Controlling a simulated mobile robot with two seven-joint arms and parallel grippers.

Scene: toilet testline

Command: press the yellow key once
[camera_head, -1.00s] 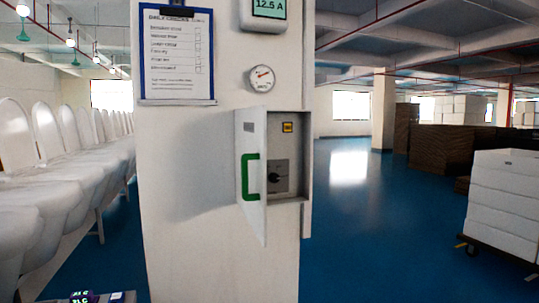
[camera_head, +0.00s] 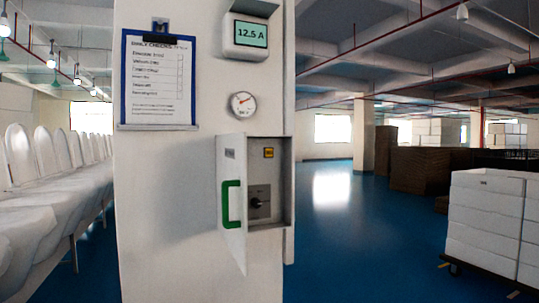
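No key that I can clearly make out as the yellow key is in view. A small yellow square (camera_head: 268,153) sits inside the open wall box (camera_head: 285,205), high on its back panel; I cannot tell whether it is a label or a key. Below it is a grey plate with a black rotary knob (camera_head: 256,203). The box's white door (camera_head: 233,245) with a green handle (camera_head: 231,204) stands open toward me. Neither of my grippers is in view.
The box is on a white pillar (camera_head: 165,220) with a clipboard (camera_head: 158,80), a round gauge (camera_head: 243,104) and a display (camera_head: 251,34) reading 12.5 A. White toilets (camera_head: 50,170) line the left. White boxes (camera_head: 485,220) stand right. Blue floor (camera_head: 350,240) is open between.

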